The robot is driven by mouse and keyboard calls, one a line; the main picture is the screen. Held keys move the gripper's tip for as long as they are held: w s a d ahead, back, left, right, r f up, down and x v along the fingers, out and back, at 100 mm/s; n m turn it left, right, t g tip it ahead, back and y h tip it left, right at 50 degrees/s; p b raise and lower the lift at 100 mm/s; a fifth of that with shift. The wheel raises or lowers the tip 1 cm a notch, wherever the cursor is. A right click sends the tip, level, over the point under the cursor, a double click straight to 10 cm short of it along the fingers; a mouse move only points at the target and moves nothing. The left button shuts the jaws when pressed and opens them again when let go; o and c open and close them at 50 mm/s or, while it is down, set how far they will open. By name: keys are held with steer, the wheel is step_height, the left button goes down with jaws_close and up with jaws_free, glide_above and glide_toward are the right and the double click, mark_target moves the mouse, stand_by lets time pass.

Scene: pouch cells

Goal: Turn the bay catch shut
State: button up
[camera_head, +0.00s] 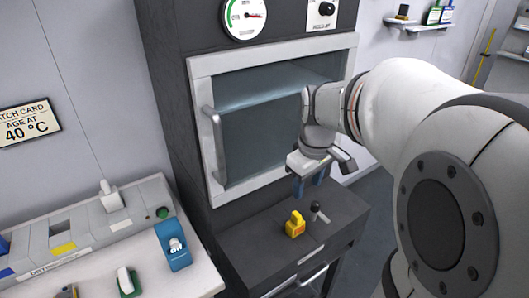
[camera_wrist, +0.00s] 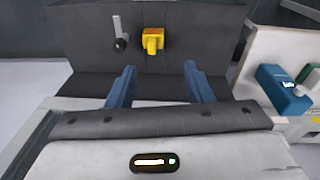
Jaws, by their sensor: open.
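A small lever with a black knob (camera_head: 318,210) stands on the dark ledge below the oven window. It looks like the catch, but I see no label on it. In the wrist view the lever (camera_wrist: 119,32) shows a flat metal bar with the knob at its near end. A yellow block-like piece (camera_head: 295,224) sits close beside it, and shows right of the lever in the wrist view (camera_wrist: 153,40). My gripper (camera_head: 308,185) has blue fingers, apart and empty, above the ledge. In the wrist view its fingertips (camera_wrist: 160,70) touch neither piece.
The oven's framed glass door (camera_head: 195,80) has a bar handle (camera_head: 215,145) at its left. A drawer handle (camera_head: 312,277) is under the ledge. At left, a bench (camera_head: 110,275) holds a grey rack (camera_head: 85,225) and a blue device (camera_head: 173,247). The ledge's front is clear.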

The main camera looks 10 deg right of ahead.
mark_target(316, 204)
steer(key=w+d+f+n+b, duration=0.1)
steer(key=w+d+f, duration=0.1)
steer(key=f, duration=0.1)
steer(key=w+d+f+n+g+b, duration=0.1)
steer(key=w+d+f+b, duration=0.1)
steer(key=w+d+f, duration=0.1)
steer(key=w+d+f+n+b, duration=0.2)
steer(key=w+f, duration=0.1)
steer(key=shift+w+d+f, duration=0.15)
steer(key=shift+d+f, duration=0.1)
steer(key=shift+d, duration=0.05)
steer(key=shift+w+d+f, duration=0.1)
steer(key=shift+f, duration=0.2)
step_height(316, 204, down, 7)
steer(key=shift+f+b, duration=0.1)
steer(key=shift+b, duration=0.25)
